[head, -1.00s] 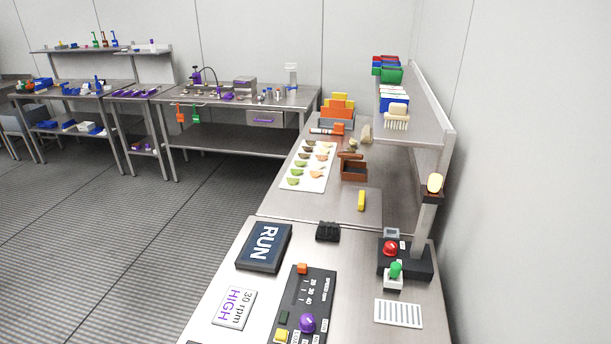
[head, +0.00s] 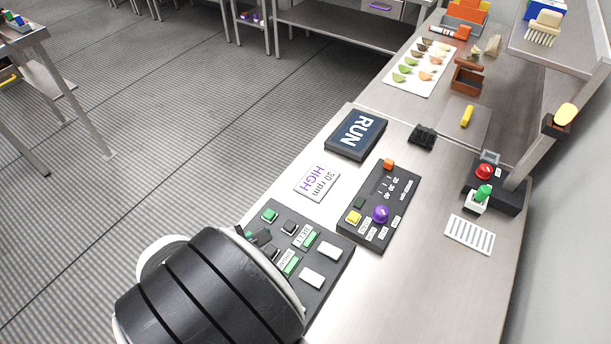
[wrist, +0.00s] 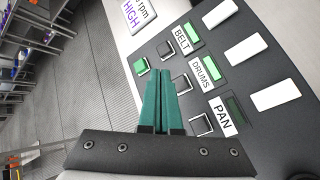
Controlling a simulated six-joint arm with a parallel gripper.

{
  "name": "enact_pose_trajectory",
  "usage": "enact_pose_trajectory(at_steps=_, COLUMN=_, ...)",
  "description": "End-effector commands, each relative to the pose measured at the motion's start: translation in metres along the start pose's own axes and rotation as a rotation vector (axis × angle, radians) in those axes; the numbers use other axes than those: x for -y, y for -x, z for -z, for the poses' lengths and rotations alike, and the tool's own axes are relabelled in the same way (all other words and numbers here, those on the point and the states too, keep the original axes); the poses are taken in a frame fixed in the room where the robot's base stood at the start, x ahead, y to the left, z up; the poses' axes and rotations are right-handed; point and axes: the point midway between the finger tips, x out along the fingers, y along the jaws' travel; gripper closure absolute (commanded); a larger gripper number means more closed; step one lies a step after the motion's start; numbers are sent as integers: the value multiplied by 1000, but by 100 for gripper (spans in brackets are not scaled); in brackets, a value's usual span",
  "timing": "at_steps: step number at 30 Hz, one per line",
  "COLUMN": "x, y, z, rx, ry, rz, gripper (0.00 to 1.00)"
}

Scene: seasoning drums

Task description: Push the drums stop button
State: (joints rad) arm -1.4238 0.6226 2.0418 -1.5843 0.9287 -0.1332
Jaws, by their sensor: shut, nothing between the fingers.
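The dark control panel (wrist: 230,60) has rows labelled BELT, DRUMS and PAN in the wrist view. The DRUMS row has a lit green lamp (wrist: 209,70) and a black button (wrist: 181,84); anything left of that is hidden behind my fingers. The BELT row shows a green button (wrist: 141,66), a black button (wrist: 166,48) and a lit green lamp. The PAN row has a black button (wrist: 201,124) and a dark lamp. My gripper (wrist: 160,73) has its green fingers shut and empty, tips just left of the DRUMS black button. Contact cannot be told. The panel (head: 325,283) also shows in the head view, partly behind my arm.
A second panel (head: 376,213) with a purple knob, yellow button and orange button lies beyond. A RUN display (head: 355,135) and a HIGH 30 rpm sign (head: 317,183) lie nearby. At right stand a red button (head: 486,171) and a post. The front right counter (head: 430,290) is clear.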

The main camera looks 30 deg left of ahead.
Motion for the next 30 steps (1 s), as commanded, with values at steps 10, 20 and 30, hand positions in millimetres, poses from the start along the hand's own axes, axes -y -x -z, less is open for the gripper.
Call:
enact_pose_trajectory(at_steps=10, x=18, y=-24, z=17, rx=0, ry=1, rz=1, gripper=100)
enact_pose_trajectory(at_steps=20, x=18, y=-25, z=18, rx=0, ry=-1, rz=0, gripper=100)
enact_pose_trajectory(at_steps=30, x=18, y=-25, z=18, rx=0, ry=-1, rz=0, gripper=100)
